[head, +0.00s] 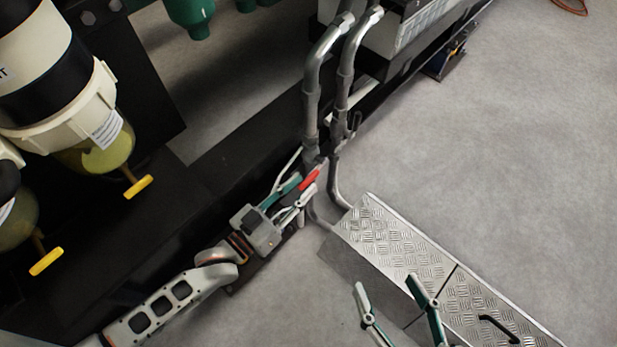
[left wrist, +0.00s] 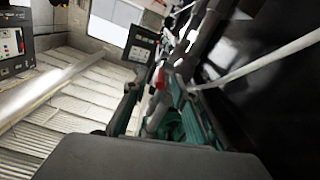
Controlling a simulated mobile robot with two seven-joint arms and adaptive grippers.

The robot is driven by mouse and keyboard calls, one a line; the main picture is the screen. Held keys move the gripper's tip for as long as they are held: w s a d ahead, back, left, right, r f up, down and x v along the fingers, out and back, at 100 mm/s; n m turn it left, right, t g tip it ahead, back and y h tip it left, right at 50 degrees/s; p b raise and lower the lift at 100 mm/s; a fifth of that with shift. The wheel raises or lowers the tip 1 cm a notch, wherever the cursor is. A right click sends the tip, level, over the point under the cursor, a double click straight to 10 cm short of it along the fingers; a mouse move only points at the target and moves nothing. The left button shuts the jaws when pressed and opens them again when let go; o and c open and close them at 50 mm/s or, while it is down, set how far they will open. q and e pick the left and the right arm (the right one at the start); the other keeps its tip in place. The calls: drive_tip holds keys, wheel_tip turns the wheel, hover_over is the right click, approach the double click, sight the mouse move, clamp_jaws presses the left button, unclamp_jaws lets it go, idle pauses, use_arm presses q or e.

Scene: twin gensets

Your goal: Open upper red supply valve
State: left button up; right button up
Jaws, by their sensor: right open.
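The red valve handle (head: 310,180) sits low on the grey pipes beside the black machine base. It also shows in the left wrist view (left wrist: 160,78), ahead of the fingers. My left gripper (head: 303,180) is at the handle, with its fingers spread and the red handle between or just beyond the tips. In the left wrist view the fingers (left wrist: 155,100) stand apart, with gaps beside the red handle. Whether a finger touches it cannot be told. My right gripper (head: 388,285) is open and empty over the metal step, at the bottom of the head view.
Two grey pipes (head: 312,95) rise behind the handle. A diamond-plate step (head: 395,240) lies to the right, with a black handle on it. Filter bowls with yellow taps (head: 138,187) hang at the left.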

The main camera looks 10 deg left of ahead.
sight(315, 174)
use_arm(q)
drive_tip(key=shift+x, duration=1.05)
drive_tip(key=shift+w+d, duration=0.3)
drive_tip(key=shift+w, duration=0.05)
clamp_jaws()
use_arm(e)
drive_tip(key=shift+s+a+f+m, duration=0.15)
drive_tip(key=shift+a+m, duration=0.25)
drive_tip(key=shift+a, duration=0.1)
